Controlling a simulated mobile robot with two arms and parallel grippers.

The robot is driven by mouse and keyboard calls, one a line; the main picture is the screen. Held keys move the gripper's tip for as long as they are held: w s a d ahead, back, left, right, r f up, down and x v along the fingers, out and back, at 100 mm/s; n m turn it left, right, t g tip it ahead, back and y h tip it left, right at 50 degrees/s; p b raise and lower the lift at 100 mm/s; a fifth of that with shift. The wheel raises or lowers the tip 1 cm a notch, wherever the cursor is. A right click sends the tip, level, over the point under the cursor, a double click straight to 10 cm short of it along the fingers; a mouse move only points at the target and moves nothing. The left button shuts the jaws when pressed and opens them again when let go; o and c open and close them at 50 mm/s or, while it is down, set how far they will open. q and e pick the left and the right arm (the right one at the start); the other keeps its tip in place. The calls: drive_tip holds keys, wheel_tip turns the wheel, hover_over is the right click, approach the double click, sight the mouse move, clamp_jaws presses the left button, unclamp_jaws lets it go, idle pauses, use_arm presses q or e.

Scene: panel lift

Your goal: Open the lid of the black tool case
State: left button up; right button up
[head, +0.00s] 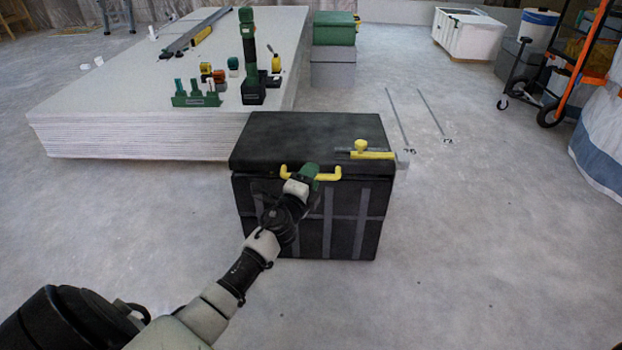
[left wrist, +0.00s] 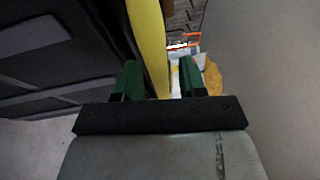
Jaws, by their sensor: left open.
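The black tool case (head: 340,200) stands on the floor in the head view, its lid (head: 300,138) shut. A yellow handle (head: 330,176) runs along the lid's front edge. My left gripper (head: 308,172) is at the handle, its green fingers open. In the left wrist view the yellow handle (left wrist: 150,40) passes between the two green fingers (left wrist: 160,78), closer to the left one; I cannot tell whether they touch. The case front (left wrist: 50,50) fills the left of that view. My right gripper is not in view.
A yellow and grey tool (head: 370,154) lies on the lid's right side. A stack of pale panels (head: 130,130) holding several tools is behind left. Green and grey boxes (head: 333,65) stand behind the case. The floor (head: 470,220) to the right is mostly clear.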

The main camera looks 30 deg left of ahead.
use_arm(q)
drive_tip(key=shift+w, duration=0.15)
drive_tip(key=shift+c, duration=0.3)
clamp_jaws()
drive_tip(key=shift+r+p, duration=0.2)
drive_tip(key=shift+p, duration=0.1)
drive_tip(key=shift+r, duration=0.15)
